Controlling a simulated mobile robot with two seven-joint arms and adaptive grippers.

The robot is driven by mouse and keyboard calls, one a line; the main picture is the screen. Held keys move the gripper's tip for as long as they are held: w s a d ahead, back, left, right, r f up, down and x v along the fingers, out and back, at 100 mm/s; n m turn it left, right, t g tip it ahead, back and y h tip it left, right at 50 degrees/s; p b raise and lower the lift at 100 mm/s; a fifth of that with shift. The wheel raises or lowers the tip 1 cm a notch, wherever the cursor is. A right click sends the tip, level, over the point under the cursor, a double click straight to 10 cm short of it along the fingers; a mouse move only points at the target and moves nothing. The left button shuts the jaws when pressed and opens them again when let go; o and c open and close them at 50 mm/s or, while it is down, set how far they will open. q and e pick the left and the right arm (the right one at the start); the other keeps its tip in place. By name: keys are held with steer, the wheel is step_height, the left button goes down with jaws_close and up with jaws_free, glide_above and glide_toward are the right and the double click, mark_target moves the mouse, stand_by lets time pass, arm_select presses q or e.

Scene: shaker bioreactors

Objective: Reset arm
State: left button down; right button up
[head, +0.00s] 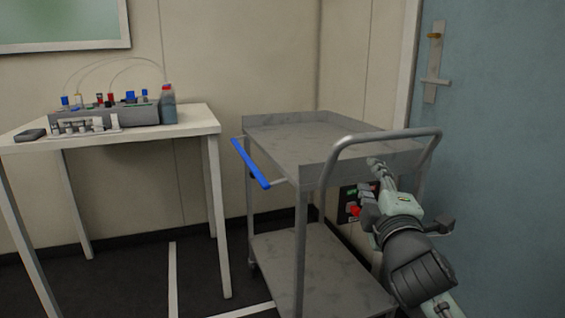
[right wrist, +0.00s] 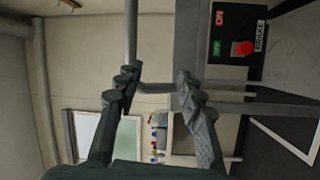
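My right gripper (head: 371,180) is at the cart's near right side, by the grey tube handle (head: 385,137). In the right wrist view the gripper (right wrist: 158,88) has its two fingers spread wide apart, with nothing clasped between them. The handle tube (right wrist: 131,35) shows there near the fingertips and bends across the gap; I cannot tell whether a finger touches it. My left gripper is in neither view.
The grey two-shelf cart (head: 345,155) has an empty top and a blue bar (head: 250,163) at its left. A brake box with a red button (right wrist: 243,48) is beside the gripper. A white table (head: 190,124) carries a bioreactor unit (head: 120,111). A blue door (head: 500,130) stands right.

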steer(key=s+f+m+g+y, duration=0.1)
steer(key=s+f+m+g, duration=0.2)
steer(key=s+f+m, duration=0.3)
steer(key=s+f+m+g+y, duration=0.1)
steer(key=s+f+m+g, duration=0.3)
steer(key=s+f, duration=1)
step_height(320, 180, down, 5)
steer(key=shift+s+a+r+m, duration=0.1)
steer(key=shift+s+a+m, duration=0.25)
steer(key=shift+m, duration=0.85)
steer(key=shift+w, duration=0.1)
steer(key=shift+c, duration=0.2)
